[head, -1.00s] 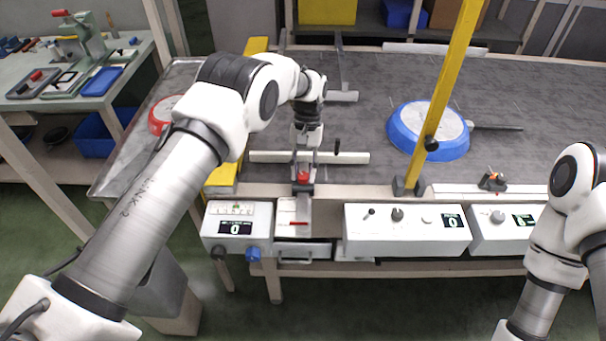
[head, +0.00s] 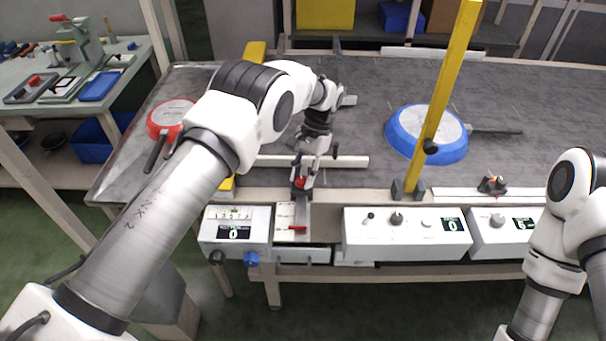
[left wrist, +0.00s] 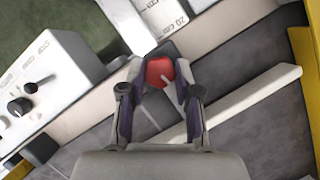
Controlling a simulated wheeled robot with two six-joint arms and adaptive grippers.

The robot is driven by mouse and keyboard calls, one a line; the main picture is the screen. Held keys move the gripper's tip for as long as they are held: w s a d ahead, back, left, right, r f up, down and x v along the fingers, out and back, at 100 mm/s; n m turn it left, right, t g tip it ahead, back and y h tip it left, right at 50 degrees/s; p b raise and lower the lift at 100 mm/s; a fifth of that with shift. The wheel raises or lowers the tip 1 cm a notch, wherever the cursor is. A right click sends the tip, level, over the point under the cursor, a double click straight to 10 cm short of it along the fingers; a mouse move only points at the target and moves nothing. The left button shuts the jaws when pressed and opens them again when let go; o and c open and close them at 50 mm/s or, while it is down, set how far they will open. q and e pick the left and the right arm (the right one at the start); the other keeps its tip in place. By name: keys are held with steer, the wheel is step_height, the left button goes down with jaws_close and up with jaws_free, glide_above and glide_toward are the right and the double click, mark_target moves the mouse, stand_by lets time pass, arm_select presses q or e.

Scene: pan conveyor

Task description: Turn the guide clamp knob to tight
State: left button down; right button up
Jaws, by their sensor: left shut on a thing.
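The guide clamp knob (head: 299,183) is red and sits on a dark clamp body at the conveyor's front edge. In the left wrist view the red knob (left wrist: 160,72) lies between the two fingertips. My left gripper (head: 303,182) points down at it and is shut on it; it also shows in the left wrist view (left wrist: 158,80). The white guide rail (head: 335,161) runs to the right behind the gripper. The lower part of the clamp is partly hidden. My right arm is at the right edge, with its gripper out of frame.
A blue pan (head: 400,148) and a red pan (head: 160,113) rest on the grey belt. A yellow post (head: 441,90) stands right of the gripper. Control boxes (head: 408,238) line the front edge. A second clamp (head: 492,184) sits further right.

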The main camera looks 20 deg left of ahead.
arm_select(q)
steer(key=shift+f, duration=0.1)
steer(key=c, duration=0.8)
jaws_free()
steer(key=shift+v, duration=6)
steer(key=shift+s, duration=0.1)
